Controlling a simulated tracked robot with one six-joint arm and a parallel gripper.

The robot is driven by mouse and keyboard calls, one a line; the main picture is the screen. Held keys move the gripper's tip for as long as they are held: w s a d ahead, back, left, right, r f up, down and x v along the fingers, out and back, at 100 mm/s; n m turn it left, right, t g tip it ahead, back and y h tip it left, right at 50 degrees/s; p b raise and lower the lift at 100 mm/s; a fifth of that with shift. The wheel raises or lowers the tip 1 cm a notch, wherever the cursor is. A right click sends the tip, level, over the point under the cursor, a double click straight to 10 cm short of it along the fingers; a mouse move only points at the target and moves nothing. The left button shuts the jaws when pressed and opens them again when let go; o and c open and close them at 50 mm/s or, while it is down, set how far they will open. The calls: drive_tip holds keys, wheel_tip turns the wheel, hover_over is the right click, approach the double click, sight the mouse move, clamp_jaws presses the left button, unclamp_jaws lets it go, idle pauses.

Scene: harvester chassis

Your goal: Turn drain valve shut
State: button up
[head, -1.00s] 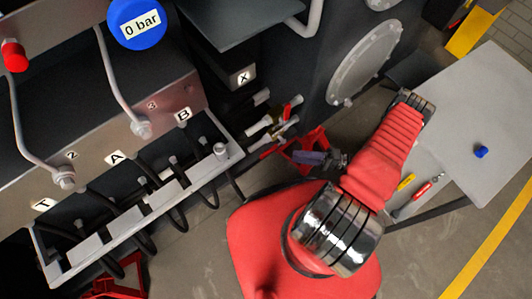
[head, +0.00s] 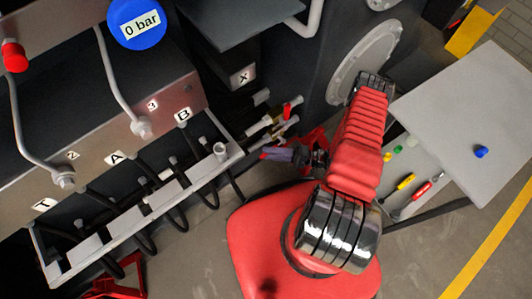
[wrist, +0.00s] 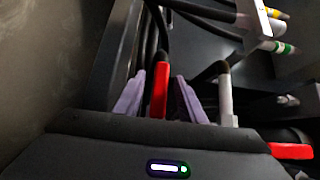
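A red lever handle (wrist: 160,90), taken as the drain valve's, stands between the two purple fingers of my gripper (wrist: 159,98) in the wrist view. The fingers are open, one on each side of the handle, with narrow dark gaps between. In the head view my gripper (head: 278,154) is at the lower end of the group of fittings beside the dark machine wall. The handle there is mostly hidden by the fingers. A second red lever (head: 287,110) sits on the fitting just above. The valve body under the handle is not clearly seen.
Hoses and a grey rail (head: 172,190) lie left of my gripper. A grey table (head: 470,110) with a blue cap (head: 481,151) stands at right.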

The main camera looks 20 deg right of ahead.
drive_tip(key=shift+x, duration=0.8)
drive_tip(key=shift+c, duration=0.6)
clamp_jaws()
drive_tip(key=shift+a, duration=0.15)
